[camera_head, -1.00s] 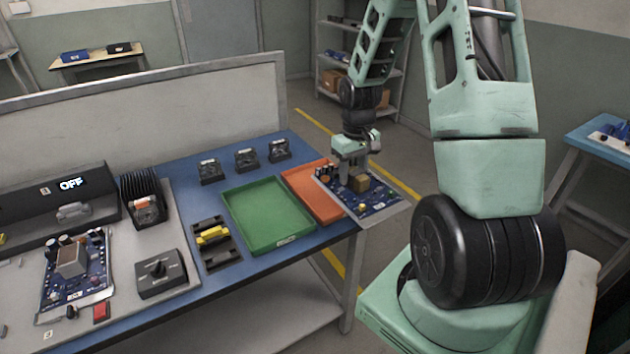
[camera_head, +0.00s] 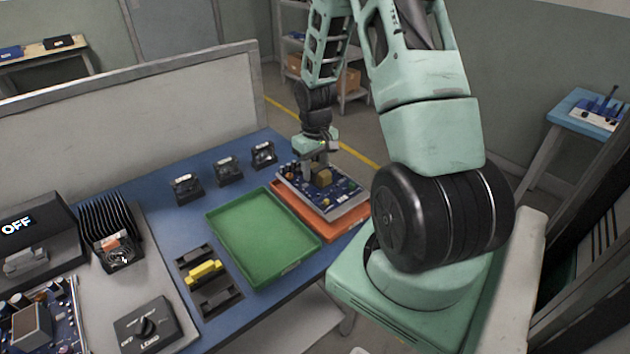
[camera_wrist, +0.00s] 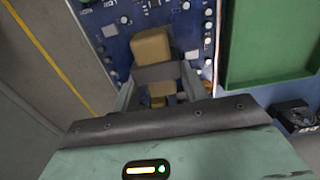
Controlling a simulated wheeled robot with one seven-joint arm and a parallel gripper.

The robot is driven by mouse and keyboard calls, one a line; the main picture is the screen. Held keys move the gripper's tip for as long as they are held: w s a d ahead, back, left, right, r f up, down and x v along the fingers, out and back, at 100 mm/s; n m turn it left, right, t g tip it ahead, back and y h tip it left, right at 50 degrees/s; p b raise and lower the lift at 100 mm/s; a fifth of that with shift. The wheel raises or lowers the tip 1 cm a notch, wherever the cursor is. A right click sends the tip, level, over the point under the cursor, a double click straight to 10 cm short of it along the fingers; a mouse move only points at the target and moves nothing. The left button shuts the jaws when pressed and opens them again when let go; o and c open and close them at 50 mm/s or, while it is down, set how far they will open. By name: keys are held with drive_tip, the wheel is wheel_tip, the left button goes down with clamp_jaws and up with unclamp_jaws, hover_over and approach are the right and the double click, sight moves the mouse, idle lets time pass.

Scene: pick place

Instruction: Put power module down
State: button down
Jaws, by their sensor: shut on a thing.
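The power module (camera_head: 345,192) is a blue circuit board on a light metal plate, with a tan block and small parts on top. My gripper (camera_head: 318,163) is shut on it from above, near its far end. The board is over the orange tray (camera_head: 349,222), covering most of it; I cannot tell whether it touches the tray. In the wrist view the board (camera_wrist: 117,43) lies under my gripper (camera_wrist: 157,90), whose fingers are at a part beside the tan block.
The green tray (camera_head: 262,243) is empty, left of the orange one. Several small black units (camera_head: 228,170) stand behind it. A black holder with a yellow piece (camera_head: 205,272) is to its left. A second board (camera_head: 45,325) lies at the lower left near a knob box (camera_head: 150,325).

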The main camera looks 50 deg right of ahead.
sight(315, 180)
drive_tip(key=shift+f, duration=2.25)
drive_tip(key=shift+f, duration=0.15)
drive_tip(key=c, duration=0.8)
unclamp_jaws()
drive_tip(key=shift+o, duration=0.2)
